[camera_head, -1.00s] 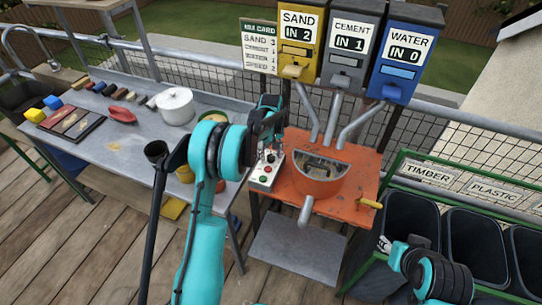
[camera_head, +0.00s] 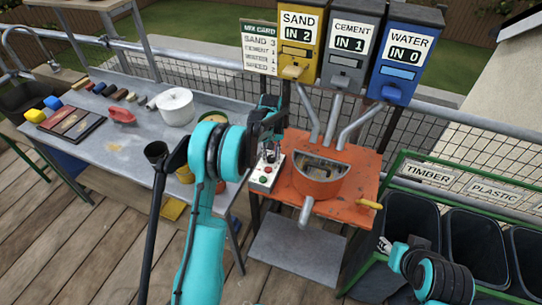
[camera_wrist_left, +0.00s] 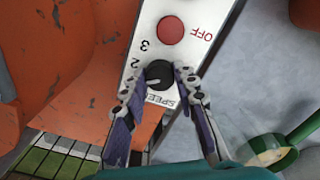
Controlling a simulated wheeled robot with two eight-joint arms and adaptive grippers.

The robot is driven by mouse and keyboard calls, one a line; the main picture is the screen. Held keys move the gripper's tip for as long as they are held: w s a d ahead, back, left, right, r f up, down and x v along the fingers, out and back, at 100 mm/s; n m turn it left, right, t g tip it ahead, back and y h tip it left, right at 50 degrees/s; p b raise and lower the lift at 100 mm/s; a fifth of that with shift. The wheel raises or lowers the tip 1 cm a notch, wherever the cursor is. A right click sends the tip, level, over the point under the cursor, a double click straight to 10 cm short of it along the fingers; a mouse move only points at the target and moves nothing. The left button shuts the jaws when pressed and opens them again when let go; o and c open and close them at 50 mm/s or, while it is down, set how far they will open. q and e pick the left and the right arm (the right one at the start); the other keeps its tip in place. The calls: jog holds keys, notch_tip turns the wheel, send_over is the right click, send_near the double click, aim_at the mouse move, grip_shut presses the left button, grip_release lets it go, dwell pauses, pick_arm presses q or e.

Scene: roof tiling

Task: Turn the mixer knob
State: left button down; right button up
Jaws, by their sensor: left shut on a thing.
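The mixer's control panel (camera_head: 263,180) is a white plate at the left edge of the orange mixer stand (camera_head: 345,205). In the left wrist view the black speed knob (camera_wrist_left: 159,73) has a white pointer line and sits by the numbers 2 and 3 and the word SPEED. The red OFF button (camera_wrist_left: 171,30) is beyond it. My left gripper (camera_wrist_left: 157,84) has its fingertips on both sides of the knob, shut on it. In the head view the left gripper (camera_head: 270,150) hangs over the panel and partly hides it. My right gripper (camera_head: 385,244) is low at the right, its fingers too small to judge.
The mixer drum (camera_head: 320,180) is right of the panel, under the sand, cement and water hoppers (camera_head: 345,45). A grey worktable (camera_head: 130,130) with a white pot (camera_head: 175,106) is at the left. Dark bins (camera_head: 412,215) stand at the right.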

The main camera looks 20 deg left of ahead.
aim_at(271, 157)
pick_arm(q)
jog(key=m, duration=0.6)
jog(key=shift+m, duration=0.3)
dwell(0.4)
jog(key=c, duration=1.2)
grip_release()
notch_tip(271, 157, up, 12)
